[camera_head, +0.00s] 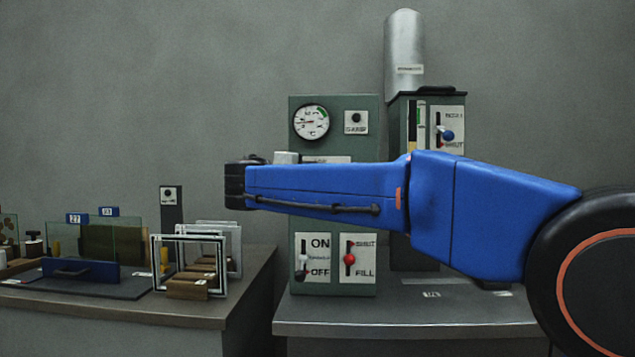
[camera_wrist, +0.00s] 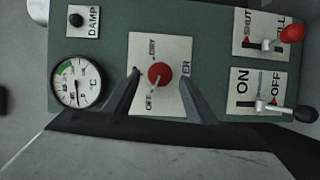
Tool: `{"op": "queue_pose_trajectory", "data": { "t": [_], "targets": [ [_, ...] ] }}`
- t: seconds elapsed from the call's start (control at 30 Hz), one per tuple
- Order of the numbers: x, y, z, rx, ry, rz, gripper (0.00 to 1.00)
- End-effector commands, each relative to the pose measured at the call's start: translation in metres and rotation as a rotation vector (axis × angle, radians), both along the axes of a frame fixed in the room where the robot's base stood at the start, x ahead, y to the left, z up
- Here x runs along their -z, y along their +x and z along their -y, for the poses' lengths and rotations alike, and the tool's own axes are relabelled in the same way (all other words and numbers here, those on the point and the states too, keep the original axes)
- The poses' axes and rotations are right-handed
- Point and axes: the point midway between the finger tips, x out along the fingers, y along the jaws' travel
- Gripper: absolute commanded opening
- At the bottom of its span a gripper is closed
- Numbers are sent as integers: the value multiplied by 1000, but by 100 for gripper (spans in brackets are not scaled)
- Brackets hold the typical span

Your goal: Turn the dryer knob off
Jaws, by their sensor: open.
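The red round knob (camera_wrist: 160,74) sits on a white label plate (camera_wrist: 140,45) on the green panel in the wrist view. The plate's lettering appears sideways; one label looks like OFF, and the rest is hard to read. A small pale mark shows beside the knob on the OFF-label side. My gripper (camera_wrist: 160,80) is open, with one dark finger on each side of the knob and gaps between them. I cannot tell how far the fingertips stand from the panel. In the head view, my blue arm hides the knob and my fingers.
On the green cabinet (camera_head: 334,228) are a dial gauge (camera_head: 311,122), a damper button (camera_head: 356,118), an ON/OFF lever (camera_head: 303,262) and a red-knobbed SHUT/FILL lever (camera_head: 349,259). A metal cylinder (camera_head: 404,55) rises behind. Frames (camera_head: 187,262) stand on the left table.

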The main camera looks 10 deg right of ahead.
Motion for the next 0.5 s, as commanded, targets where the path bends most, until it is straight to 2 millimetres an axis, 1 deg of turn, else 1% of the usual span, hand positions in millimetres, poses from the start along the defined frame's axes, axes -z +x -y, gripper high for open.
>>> {"op": "queue_pose_trajectory", "data": {
  "t": [0.03,0.1,0.5],
  "targets": [
    [-1,-7,-7,-5,1,1,50],
    [0,-16,-15,-4,0,0,50],
    [-2,-66,-57,-4,1,0,50]
  ]
}}
